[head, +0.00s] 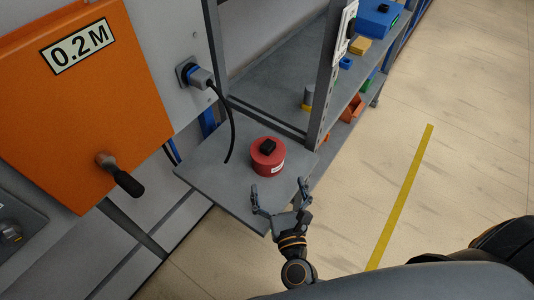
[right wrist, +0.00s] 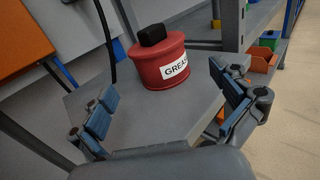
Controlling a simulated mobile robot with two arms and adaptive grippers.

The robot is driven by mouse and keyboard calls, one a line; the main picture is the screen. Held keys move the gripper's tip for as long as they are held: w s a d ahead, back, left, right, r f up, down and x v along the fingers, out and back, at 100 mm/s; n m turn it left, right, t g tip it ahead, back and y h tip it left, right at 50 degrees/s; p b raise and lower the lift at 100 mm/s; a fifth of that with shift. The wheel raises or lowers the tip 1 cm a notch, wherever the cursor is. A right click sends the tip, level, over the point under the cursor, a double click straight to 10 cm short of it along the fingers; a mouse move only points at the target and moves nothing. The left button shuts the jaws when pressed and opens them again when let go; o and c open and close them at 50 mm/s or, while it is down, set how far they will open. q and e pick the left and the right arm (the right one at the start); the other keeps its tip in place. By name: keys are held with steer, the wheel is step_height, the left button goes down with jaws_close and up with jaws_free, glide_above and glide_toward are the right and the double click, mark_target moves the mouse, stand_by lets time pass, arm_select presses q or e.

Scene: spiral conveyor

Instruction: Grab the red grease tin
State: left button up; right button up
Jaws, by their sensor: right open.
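The red grease tin (head: 267,158) stands upright on a small grey shelf plate (head: 215,165). It is a round tin with a black knob on its lid and a white label. In the right wrist view the tin (right wrist: 160,65) sits ahead of the fingers, its label partly readable as "GREAS". My right gripper (head: 280,190) is open and empty at the plate's near edge, a little short of the tin. In the right wrist view its two fingers (right wrist: 168,108) are spread wide, with the tin beyond and between them. My left gripper is not in view.
An orange panel (head: 90,100) marked 0.2M with a black handle (head: 126,183) is at the left. A grey post (head: 325,80) and shelves with bins stand behind right. Open floor lies right.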

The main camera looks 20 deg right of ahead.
mark_target(272, 166)
steer(key=w, duration=0.3)
steer(key=shift+w+d+r, duration=0.1)
steer(key=shift+w+d, duration=0.05)
steer(key=shift+w, duration=0.05)
steer(key=w+p, duration=0.1)
steer(key=w, duration=0.2)
steer(key=shift+w, duration=0.1)
steer(key=w, duration=0.1)
steer(key=w+p, duration=0.1)
steer(key=w, duration=0.1)
steer(key=shift+w+d+f, duration=0.15)
steer(key=shift+w+f, duration=0.05)
steer(key=shift+w, duration=0.2)
steer(key=shift+c, duration=0.8)
steer(key=c, duration=1.4)
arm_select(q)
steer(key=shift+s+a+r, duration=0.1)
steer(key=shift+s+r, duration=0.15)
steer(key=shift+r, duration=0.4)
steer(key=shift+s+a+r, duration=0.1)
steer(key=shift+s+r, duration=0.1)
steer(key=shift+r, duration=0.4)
arm_select(e)
steer(key=shift+c, duration=0.9)
steer(key=shift+r, duration=0.15)
